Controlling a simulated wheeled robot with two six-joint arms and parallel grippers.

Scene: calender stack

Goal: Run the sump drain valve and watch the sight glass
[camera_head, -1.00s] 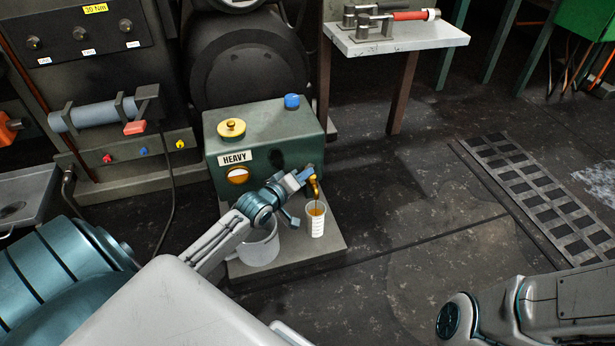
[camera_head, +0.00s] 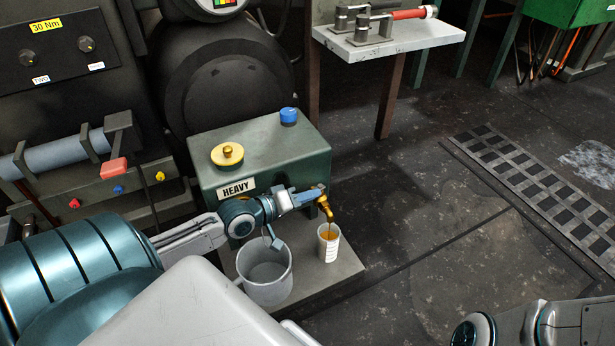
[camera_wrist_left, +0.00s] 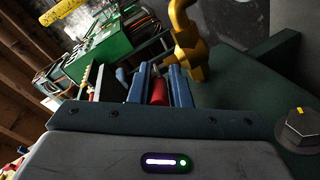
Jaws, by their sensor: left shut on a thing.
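The dark green sump tank (camera_head: 290,150) bears a HEAVY label. Its brass drain valve (camera_head: 322,197) sticks out at the right front and shows large in the left wrist view (camera_wrist_left: 188,45). My left gripper (camera_head: 312,195) reaches the valve from the left. In the left wrist view, its blue fingers (camera_wrist_left: 160,88) are shut on a red handle (camera_wrist_left: 158,92) beside the brass body. An amber stream runs from the spout into a white graduated cup (camera_head: 328,248); amber liquid shows inside it. My left arm hides the sight glass. My right gripper is out of view.
A grey jug (camera_head: 268,275) stands left of the cup on the tank's base plate (camera_head: 345,262). The tank top has a yellow cap (camera_head: 227,155) and a blue cap (camera_head: 289,116). A side table (camera_head: 420,38) stands behind.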

